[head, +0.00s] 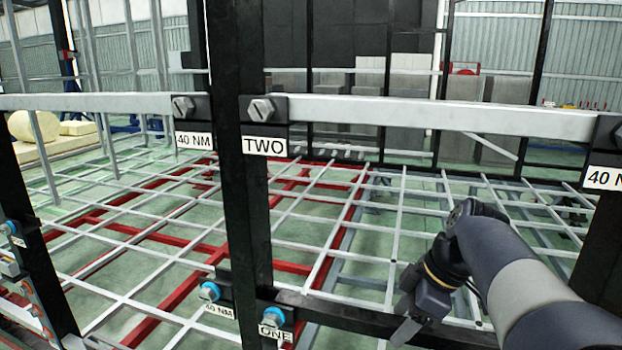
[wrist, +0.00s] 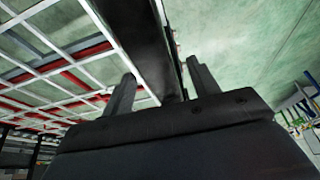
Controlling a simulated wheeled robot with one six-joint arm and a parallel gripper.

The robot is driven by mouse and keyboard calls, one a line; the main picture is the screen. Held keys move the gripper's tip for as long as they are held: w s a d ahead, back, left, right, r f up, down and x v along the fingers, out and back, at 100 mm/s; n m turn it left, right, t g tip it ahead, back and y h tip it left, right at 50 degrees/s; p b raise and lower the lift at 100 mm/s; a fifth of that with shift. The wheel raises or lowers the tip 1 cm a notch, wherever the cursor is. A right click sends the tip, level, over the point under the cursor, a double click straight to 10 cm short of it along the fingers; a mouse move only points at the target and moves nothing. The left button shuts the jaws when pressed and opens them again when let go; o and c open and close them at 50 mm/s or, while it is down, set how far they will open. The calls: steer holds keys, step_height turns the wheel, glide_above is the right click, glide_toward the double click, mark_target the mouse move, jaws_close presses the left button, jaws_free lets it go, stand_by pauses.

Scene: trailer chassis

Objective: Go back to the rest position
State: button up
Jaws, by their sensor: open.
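My gripper shows in the wrist view (wrist: 160,92) with its two fingers apart and nothing between them. Behind the fingers in that view a dark beam and the grey floor grid pass. In the head view my arm comes in from the lower right, and its wrist end hangs in front of the lower black rail (head: 385,325). The fingertips are hard to make out in the head view. I cannot tell whether the gripper touches the rail.
A black post (head: 245,190) stands left of my arm, with a bolt (head: 261,109) labelled TWO and a blue-ringed bolt (head: 272,317) labelled ONE. A grey crossbar (head: 440,116) runs above. Another black post (head: 600,235) stands at right. Open grid floor (head: 130,245) lies behind.

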steer(key=shift+d+r, duration=0.15)
steer(key=shift+d, duration=0.05)
steer(key=v, duration=0.9)
steer(key=x, duration=1)
steer(key=shift+s, duration=0.1)
step_height(320, 180, up, 8)
steer(key=p, duration=0.5)
steer(key=shift+s+r+p, duration=0.1)
steer(key=shift+s+p, duration=0.05)
steer(key=shift+p, duration=0.25)
steer(key=s+a+b, duration=0.2)
steer(key=s+a, duration=0.2)
steer(key=s, duration=0.8)
steer(key=shift+s+a+r+b, duration=0.15)
steer(key=shift+s+r+b, duration=0.05)
steer(key=shift+s+b, duration=0.2)
